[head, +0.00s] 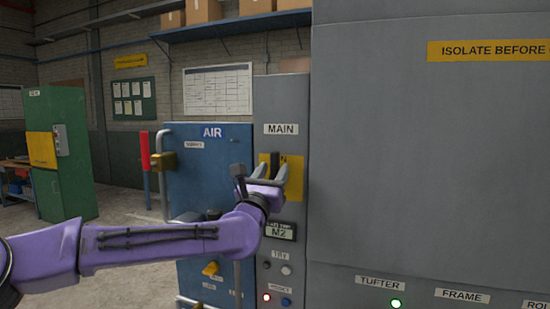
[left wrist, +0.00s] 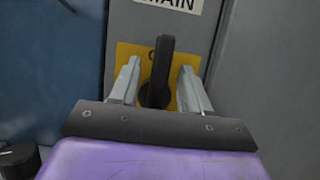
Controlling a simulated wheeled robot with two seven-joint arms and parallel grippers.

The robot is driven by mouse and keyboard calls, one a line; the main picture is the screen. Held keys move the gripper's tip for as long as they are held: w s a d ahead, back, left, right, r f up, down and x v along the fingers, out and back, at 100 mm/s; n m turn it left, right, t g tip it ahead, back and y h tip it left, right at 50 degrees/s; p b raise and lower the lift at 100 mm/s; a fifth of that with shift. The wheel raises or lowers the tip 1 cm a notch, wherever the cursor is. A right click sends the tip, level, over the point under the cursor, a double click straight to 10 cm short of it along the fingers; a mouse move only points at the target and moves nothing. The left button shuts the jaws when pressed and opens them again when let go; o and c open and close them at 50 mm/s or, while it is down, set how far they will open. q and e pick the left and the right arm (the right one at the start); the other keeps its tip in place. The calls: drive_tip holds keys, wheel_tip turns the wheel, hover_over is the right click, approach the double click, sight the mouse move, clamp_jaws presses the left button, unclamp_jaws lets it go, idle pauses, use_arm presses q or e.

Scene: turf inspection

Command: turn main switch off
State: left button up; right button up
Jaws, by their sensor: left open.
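The main switch (head: 275,166) is a dark handle on a yellow plate, under the MAIN label (head: 281,128) on a narrow grey panel. In the left wrist view the black switch handle (left wrist: 159,72) stands upright, between the two grey fingers of my left gripper (left wrist: 156,88). The fingers are open, with a gap on each side of the handle. In the head view my left gripper (head: 268,176) is in front of the yellow plate and hides its lower part. The lettering on the plate is mostly covered. My right gripper is not in view.
A large grey cabinet (head: 420,160) adjoins on the right. Below the switch are an M2 display (head: 279,231) and small buttons. A green cabinet (head: 68,180) stands farther left.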

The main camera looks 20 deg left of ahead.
use_arm(q)
drive_tip(key=shift+w+r, duration=0.4)
drive_tip(key=shift+w, duration=0.5)
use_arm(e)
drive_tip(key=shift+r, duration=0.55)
use_arm(q)
clamp_jaws()
drive_tip(key=shift+f, duration=0.1)
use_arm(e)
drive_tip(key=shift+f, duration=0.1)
